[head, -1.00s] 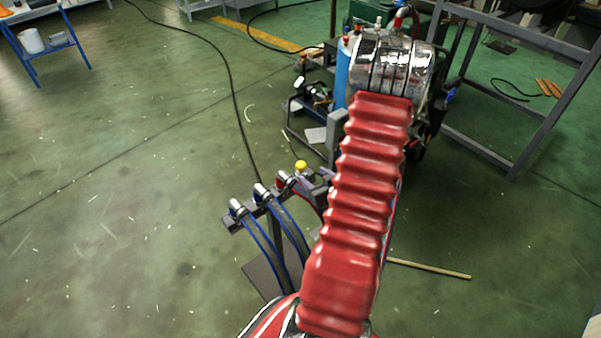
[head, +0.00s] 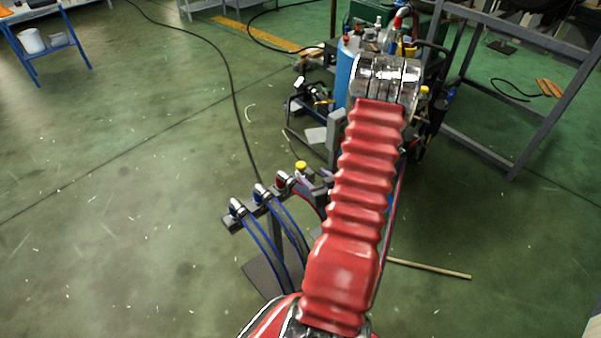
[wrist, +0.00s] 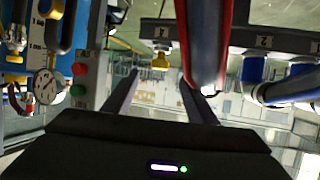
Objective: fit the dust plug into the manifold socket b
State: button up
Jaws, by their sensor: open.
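A yellow-capped piece (head: 301,165), which looks like the dust plug, sits at the right end of a dark bar with several hose couplings. In the wrist view it (wrist: 160,61) shows at the bar, beyond my fingertips. My gripper (wrist: 159,82) is open and empty, its two dark fingers spread. The yellow piece lies between their lines, apart from them. A dark hose with a red edge (wrist: 204,40) comes down close to the right finger. I cannot make out which opening is manifold socket b.
The bar (wrist: 208,33) carries number labels and blue-edged hoses (head: 262,245). A blue cylinder (head: 345,72) and equipment stand behind my arm. A panel with a gauge (wrist: 47,86) is at the wrist view's left. A grey frame (head: 490,150) stands right. Floor at left is mostly clear.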

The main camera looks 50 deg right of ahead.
aim_at(303, 167)
jog(key=shift+x, duration=2.1)
jog(key=shift+r+x, duration=0.2)
jog(key=shift+x, duration=2.4)
jog(key=shift+w, duration=0.1)
jog(key=shift+c, duration=0.2)
jog(key=c, duration=1.2)
